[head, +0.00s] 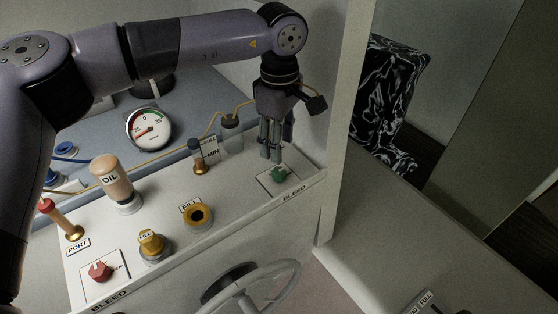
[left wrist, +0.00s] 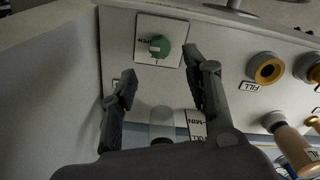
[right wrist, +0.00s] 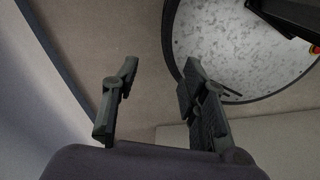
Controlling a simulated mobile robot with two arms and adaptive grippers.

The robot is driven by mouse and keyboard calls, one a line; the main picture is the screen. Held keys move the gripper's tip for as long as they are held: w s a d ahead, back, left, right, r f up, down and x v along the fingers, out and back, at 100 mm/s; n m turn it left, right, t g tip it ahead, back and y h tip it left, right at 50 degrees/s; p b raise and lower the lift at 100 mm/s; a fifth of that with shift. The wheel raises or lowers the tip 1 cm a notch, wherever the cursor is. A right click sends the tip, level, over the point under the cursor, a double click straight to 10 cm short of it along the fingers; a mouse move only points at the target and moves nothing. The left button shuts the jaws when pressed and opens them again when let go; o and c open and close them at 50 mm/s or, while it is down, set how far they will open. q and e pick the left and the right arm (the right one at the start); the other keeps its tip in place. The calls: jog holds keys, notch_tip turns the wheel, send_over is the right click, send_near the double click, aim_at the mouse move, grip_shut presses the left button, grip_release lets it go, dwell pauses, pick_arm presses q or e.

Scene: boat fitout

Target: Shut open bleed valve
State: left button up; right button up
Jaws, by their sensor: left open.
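A green bleed valve knob (head: 279,174) sits on a white square plate at the right end of the panel, above a BLEED label. It also shows in the left wrist view (left wrist: 159,46), with lettering on the plate beside it. My left gripper (head: 271,156) points down just above and behind the green knob, its fingers apart and empty. In the left wrist view the left gripper's fingertips (left wrist: 160,66) straddle the space just short of the knob. A red bleed valve knob (head: 100,270) is on the panel's left end. My right gripper (right wrist: 157,72) is open and empty, away from the panel.
Yellow fill caps (head: 197,214), an oil bottle (head: 113,178), a red-topped port fitting (head: 60,218) and a clear cup (head: 231,136) stand on the panel. A gauge (head: 149,129) is behind. A wall post (head: 345,120) rises close right of my left gripper; a steering wheel (head: 250,290) is below.

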aim_at(279, 171)
pick_arm(q)
notch_tip(279, 171, down, 5)
jog(key=shift+w+a+f+p, duration=0.1)
jog(key=shift+a+f+p, duration=0.05)
jog(key=shift+p, duration=0.9)
notch_tip(279, 171, down, 2)
jog(key=shift+f+p, duration=0.1)
jog(key=shift+p, duration=0.25)
jog(key=shift+f, duration=0.55)
jog(key=shift+c, duration=1.3)
grip_shut()
pick_arm(e)
jog(key=shift+w+a+r, duration=0.2)
jog(key=shift+w+r, duration=0.15)
jog(key=shift+r, duration=0.25)
jog(key=shift+w+a+r, duration=0.25)
jog(key=shift+w+r, duration=0.1)
jog(key=shift+r, duration=0.3)
jog(key=shift+w+a+r, duration=0.2)
jog(key=shift+w+r, duration=0.15)
jog(key=shift+r, duration=0.25)
